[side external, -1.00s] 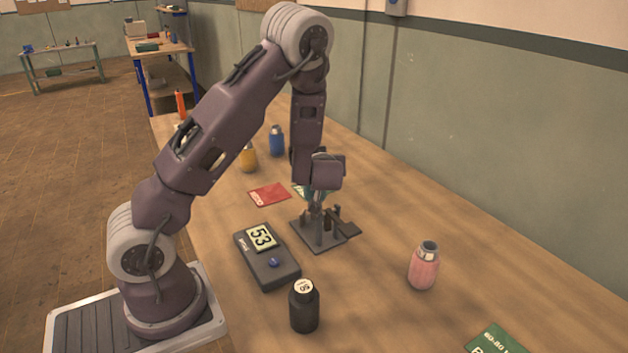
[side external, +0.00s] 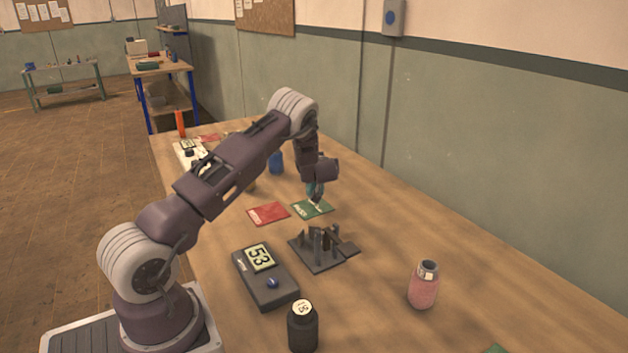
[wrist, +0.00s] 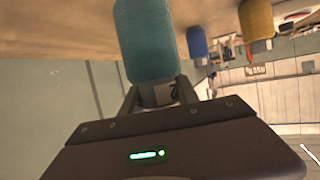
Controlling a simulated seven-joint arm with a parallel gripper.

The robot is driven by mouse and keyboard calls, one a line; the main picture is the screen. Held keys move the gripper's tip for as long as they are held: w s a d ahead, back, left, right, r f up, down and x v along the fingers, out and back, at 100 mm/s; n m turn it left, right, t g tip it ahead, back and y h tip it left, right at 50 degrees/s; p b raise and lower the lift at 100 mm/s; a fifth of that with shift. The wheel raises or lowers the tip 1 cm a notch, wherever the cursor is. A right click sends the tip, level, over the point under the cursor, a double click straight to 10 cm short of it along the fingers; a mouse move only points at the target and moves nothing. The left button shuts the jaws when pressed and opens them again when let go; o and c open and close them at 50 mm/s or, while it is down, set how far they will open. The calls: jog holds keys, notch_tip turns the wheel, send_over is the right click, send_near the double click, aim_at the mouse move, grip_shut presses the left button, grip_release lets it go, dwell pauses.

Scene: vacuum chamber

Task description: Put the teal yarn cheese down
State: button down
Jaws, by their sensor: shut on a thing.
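The teal yarn cheese (wrist: 150,40) fills the upper middle of the wrist view, between the fingers of my gripper (wrist: 160,96). My gripper (side external: 316,194) is shut on it. In the side view only a small bit of teal shows beside the fingers, and the rest is hidden by my gripper. My gripper is low at the back edge of a green card (side external: 313,209). I cannot tell whether the yarn cheese touches the table.
A red card (side external: 268,214) lies left of the green one. A dark metal fixture (side external: 322,250), a black device reading 53 (side external: 265,285) and a black bottle (side external: 302,330) stand nearer. A pink bottle-shaped thing (side external: 423,287) is right. Blue (wrist: 197,42) and yellow (wrist: 257,20) things stand nearby.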

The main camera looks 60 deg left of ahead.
jog(key=shift+f, duration=1.6)
jog(key=c, duration=0.9)
grip_release()
jog(key=shift+f, duration=0.1)
